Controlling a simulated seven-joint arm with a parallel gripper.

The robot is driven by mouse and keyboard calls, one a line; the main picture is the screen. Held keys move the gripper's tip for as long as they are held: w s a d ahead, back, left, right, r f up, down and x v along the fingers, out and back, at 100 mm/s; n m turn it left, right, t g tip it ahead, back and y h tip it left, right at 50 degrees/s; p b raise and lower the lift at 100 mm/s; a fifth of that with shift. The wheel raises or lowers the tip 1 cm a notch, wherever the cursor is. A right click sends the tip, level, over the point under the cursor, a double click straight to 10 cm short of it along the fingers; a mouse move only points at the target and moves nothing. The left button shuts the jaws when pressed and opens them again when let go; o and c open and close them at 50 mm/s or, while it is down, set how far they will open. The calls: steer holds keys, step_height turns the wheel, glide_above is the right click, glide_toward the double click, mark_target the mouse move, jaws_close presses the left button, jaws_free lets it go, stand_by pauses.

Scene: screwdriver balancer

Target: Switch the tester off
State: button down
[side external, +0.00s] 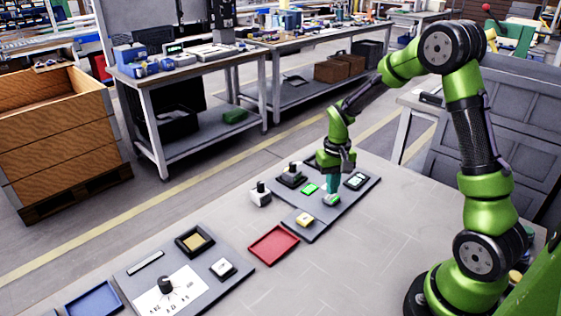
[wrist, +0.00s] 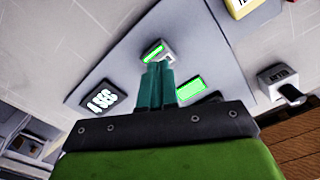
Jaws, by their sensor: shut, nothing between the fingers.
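The tester appears to be the dark grey panel (side external: 297,235) on the table, though no readable label confirms it. It carries a lit green display (side external: 310,189), which also shows in the wrist view (wrist: 191,89). A small grey switch with a green lit face (side external: 331,200) sits near its right edge; it also shows in the wrist view (wrist: 153,50). My gripper (side external: 331,194) points down at this switch. Its teal fingers (wrist: 158,68) are shut and empty, with tips at or just above the switch. They hide part of it; contact cannot be told.
A red tray (side external: 273,245) and another panel (side external: 213,293) lie in front.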

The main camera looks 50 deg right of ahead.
steer(key=shift+f, duration=1)
stand_by(0.7)
steer(key=shift+r, duration=3.6)
step_height(320, 180, up, 6)
glide_above(331, 197)
